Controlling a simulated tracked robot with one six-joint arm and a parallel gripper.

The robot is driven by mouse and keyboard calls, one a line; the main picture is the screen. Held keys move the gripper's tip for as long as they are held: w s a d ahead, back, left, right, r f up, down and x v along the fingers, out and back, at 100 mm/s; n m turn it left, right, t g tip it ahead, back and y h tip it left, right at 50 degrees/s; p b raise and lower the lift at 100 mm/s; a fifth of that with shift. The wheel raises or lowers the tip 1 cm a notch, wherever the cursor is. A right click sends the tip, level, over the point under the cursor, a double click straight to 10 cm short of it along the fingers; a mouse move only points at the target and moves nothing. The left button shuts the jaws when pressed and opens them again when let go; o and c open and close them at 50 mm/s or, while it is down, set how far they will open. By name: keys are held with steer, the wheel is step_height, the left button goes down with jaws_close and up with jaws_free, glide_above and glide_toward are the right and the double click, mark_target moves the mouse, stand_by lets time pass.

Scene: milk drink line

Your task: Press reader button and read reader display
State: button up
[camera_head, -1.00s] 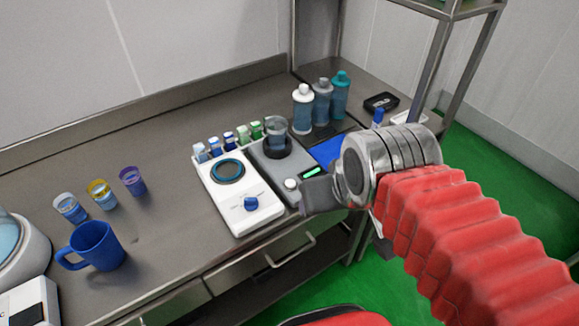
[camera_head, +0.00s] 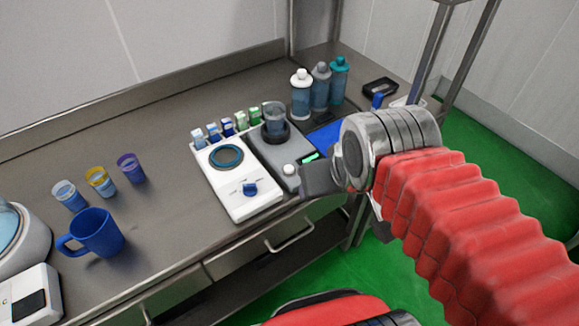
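The reader is a grey device (camera_head: 268,152) on the steel bench, right of a white device with a blue knob. A cup of liquid (camera_head: 275,116) stands in its dark round holder. Its round white button (camera_head: 290,170) is near the front edge. Its small display (camera_head: 310,157) glows green, but I cannot read any text on it. My gripper (camera_head: 308,181) is at the reader's front right corner, just right of the button, and seems apart from it. Its fingers are dark and partly hidden by my wrist, so I cannot tell whether they are open or shut.
The white device (camera_head: 236,180) stands left of the reader, with several small vials behind it. Three bottles (camera_head: 320,88) stand behind on the right, near a blue mat (camera_head: 326,137). A blue mug (camera_head: 95,232) and three small cups (camera_head: 100,182) are at left. The bench middle is clear.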

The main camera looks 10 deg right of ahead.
jaws_close()
stand_by(0.5)
stand_by(1.0)
